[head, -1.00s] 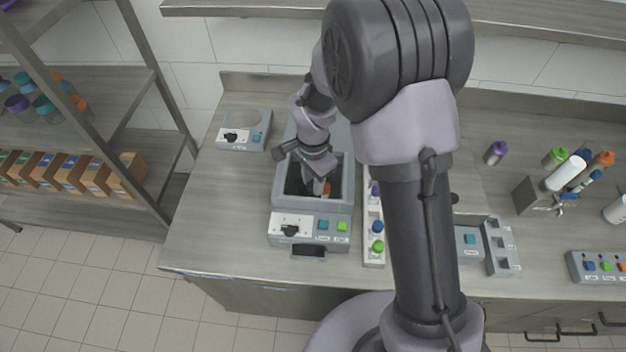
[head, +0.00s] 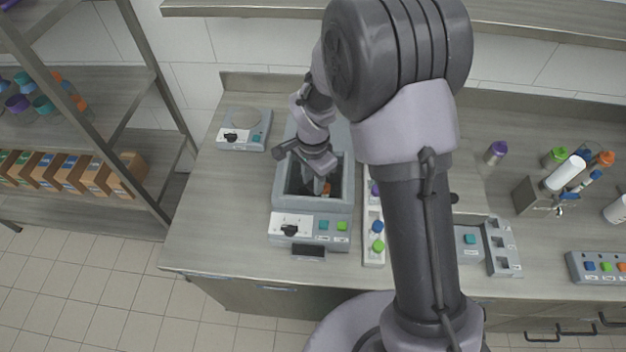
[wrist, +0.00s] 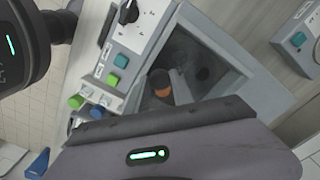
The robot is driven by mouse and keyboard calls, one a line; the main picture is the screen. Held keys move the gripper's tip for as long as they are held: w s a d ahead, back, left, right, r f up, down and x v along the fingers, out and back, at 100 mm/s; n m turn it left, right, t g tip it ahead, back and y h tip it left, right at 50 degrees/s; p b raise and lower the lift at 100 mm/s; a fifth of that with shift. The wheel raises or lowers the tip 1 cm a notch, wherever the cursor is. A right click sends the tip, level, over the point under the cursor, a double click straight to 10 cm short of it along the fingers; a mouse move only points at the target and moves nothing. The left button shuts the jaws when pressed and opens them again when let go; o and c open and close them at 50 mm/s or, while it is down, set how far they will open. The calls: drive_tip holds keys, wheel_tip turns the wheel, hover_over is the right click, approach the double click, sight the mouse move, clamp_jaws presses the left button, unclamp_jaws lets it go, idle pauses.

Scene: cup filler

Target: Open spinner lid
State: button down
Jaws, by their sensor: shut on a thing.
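The spinner (head: 312,203) is a grey box on the counter with a square opening and a control panel in front. Its dark inside and an orange-capped item (head: 326,190) in it show. In the wrist view, the open well (wrist: 190,70) and the orange cap (wrist: 161,83) show beyond my gripper's body. A grey raised panel, apparently the spinner lid (head: 341,137), stands at the back of the opening, partly behind my arm. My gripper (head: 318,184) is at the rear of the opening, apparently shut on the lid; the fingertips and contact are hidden.
A small grey device with a round top (head: 245,122) stands to the left. A narrow rack with coloured caps (head: 375,228) stands close on the right. The counter (head: 215,200) left of the spinner is clear.

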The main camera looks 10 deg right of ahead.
drive_tip(key=w, duration=0.4)
drive_tip(key=w+d+p, duration=0.1)
drive_tip(key=w, duration=0.3)
drive_tip(key=w+d, duration=0.1)
drive_tip(key=w, duration=0.4)
drive_tip(key=shift+d, duration=0.25)
drive_tip(key=c, duration=1.1)
unclamp_jaws()
drive_tip(key=shift+s, duration=0.1)
wheel_tip(320, 180, up, 18)
drive_tip(key=p, duration=0.3)
drive_tip(key=shift+f, duration=0.25)
